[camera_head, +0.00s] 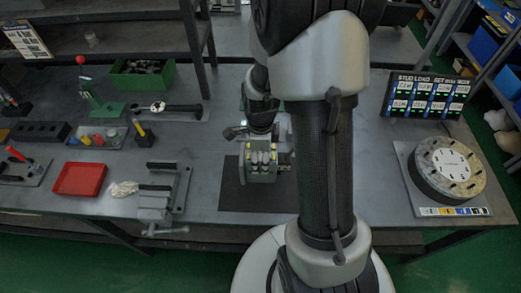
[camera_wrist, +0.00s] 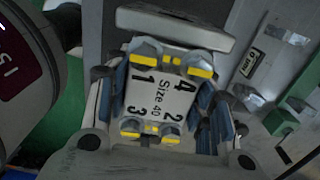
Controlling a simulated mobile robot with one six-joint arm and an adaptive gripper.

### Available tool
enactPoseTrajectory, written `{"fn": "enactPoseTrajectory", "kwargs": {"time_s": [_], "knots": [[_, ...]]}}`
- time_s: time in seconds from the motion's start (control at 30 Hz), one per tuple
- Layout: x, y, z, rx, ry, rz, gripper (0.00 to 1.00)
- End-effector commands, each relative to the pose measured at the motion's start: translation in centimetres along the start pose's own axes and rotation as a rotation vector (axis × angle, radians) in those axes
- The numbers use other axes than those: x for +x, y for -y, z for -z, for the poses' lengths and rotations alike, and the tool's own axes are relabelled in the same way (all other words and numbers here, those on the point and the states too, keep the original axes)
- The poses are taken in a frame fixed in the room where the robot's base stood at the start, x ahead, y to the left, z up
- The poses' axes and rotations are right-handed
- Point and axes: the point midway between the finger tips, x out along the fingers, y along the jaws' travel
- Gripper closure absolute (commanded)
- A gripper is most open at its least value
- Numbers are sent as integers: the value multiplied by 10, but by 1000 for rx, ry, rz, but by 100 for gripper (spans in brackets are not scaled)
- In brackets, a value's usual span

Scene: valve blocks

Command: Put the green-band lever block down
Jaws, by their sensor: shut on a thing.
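My gripper (camera_wrist: 163,100) is shut on a grey block (camera_wrist: 157,92) in the wrist view, with blue-padded fingers on both sides. I take it for the lever block. Its pale face reads "Size 40" with numbers 1 to 4, and bolts with yellow marks sit at its corners. A grey bar (camera_wrist: 180,26) lies across its far end. No green band shows clearly on the block. In the head view the block (camera_head: 262,160) is at or above a dark mat (camera_head: 231,190); contact cannot be told. My arm hides part of this area.
A grey vise (camera_head: 157,203) and a red tray (camera_head: 80,179) stand left of the mat. A green bin (camera_head: 142,80) is at the back left. A round turntable (camera_head: 444,169) and a display (camera_head: 430,97) are at the right. The mat's front left part is bare.

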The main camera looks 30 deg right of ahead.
Motion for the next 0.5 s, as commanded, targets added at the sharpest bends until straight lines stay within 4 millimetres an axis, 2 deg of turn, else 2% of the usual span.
{"fn": "enactPoseTrajectory", "kwargs": {"time_s": [0.27,0.5], "knots": [[14,1,0,0,1,3,100],[45,1,0,0,0,1,100]]}}
